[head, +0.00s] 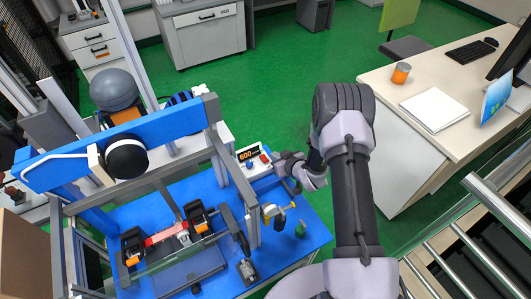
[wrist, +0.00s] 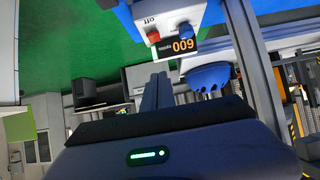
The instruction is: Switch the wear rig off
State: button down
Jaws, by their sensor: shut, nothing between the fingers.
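The wear rig's white control box (head: 256,172) stands at the right edge of the blue rig table. Its display (head: 247,154) reads 600, and a red control (head: 264,158) sits to the right of it. In the wrist view the box is upside down, with the red control (wrist: 153,37), an "off" label (wrist: 150,20) and the display (wrist: 178,47). A blue control (wrist: 185,30) is also there. My gripper (head: 279,160) is right beside the box. In the wrist view my gripper (wrist: 158,78) is shut and empty, its fingertips apart from the red control in the picture.
The grey frame (head: 218,150) and blue crossbeam (head: 110,145) rise left of the box. A desk (head: 425,130) and metal railings (head: 490,205) stand right. Green floor is open behind.

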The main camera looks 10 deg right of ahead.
jog(key=b, duration=0.4)
send_over(266, 161)
jog(key=f, duration=0.6)
jog(key=shift+w+a, duration=0.1)
jog(key=shift+w, duration=0.3)
jog(key=shift+s+f, duration=0.2)
jog(key=shift+f, duration=0.45)
jog(key=shift+s+f, duration=0.2)
jog(key=shift+f, duration=0.4)
jog(key=shift+s+d+f+b, duration=0.2)
jog(key=shift+f+b, duration=0.1)
jog(key=shift+f, duration=0.15)
